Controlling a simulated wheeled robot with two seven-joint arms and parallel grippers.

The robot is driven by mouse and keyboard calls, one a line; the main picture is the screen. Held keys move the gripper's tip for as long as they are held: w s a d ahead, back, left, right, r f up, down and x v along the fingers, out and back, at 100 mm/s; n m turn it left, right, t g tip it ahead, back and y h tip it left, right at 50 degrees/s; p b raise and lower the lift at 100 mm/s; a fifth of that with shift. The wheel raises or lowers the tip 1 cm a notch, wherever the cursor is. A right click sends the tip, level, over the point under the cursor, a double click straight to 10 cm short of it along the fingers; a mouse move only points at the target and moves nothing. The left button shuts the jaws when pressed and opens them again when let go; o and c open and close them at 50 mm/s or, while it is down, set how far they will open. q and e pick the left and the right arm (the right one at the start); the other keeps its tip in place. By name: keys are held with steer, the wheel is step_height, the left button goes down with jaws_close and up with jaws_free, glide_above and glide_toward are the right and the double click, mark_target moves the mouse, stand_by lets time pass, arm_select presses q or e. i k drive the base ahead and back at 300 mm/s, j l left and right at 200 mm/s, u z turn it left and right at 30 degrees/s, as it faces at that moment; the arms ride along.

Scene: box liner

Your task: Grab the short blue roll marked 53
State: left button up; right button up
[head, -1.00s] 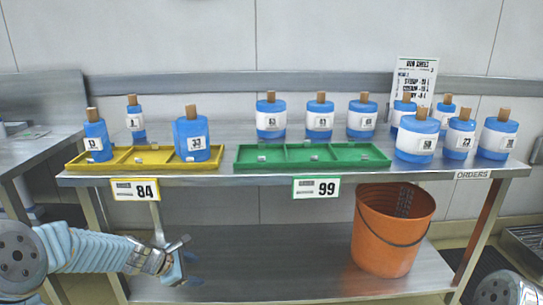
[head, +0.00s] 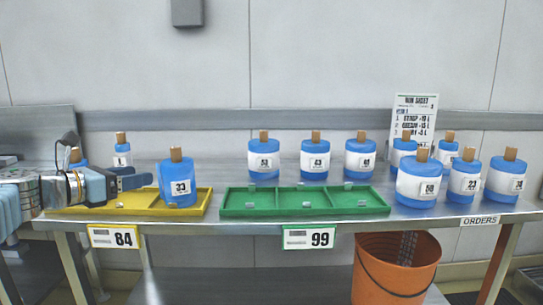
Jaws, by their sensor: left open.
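My left gripper is open, points right and is at the height of the yellow tray's rolls. A wider roll (head: 180,184), whose label looks like 33, stands in the tray's right part, just right of the fingertips. My right gripper is out of view.
The yellow tray (head: 130,208) has tag 84; the empty green tray (head: 303,210) has tag 99. A small roll (head: 122,155) stands behind the yellow tray. Three rolls stand behind the green tray, several more at right near a run sheet (head: 413,118). An orange bucket (head: 395,270) is below.

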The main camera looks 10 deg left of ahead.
mark_target(264, 152)
steer(key=i+l, duration=0.2)
steer(key=i, duration=0.2)
steer(key=i+l, duration=0.45)
steer(key=i, duration=0.3)
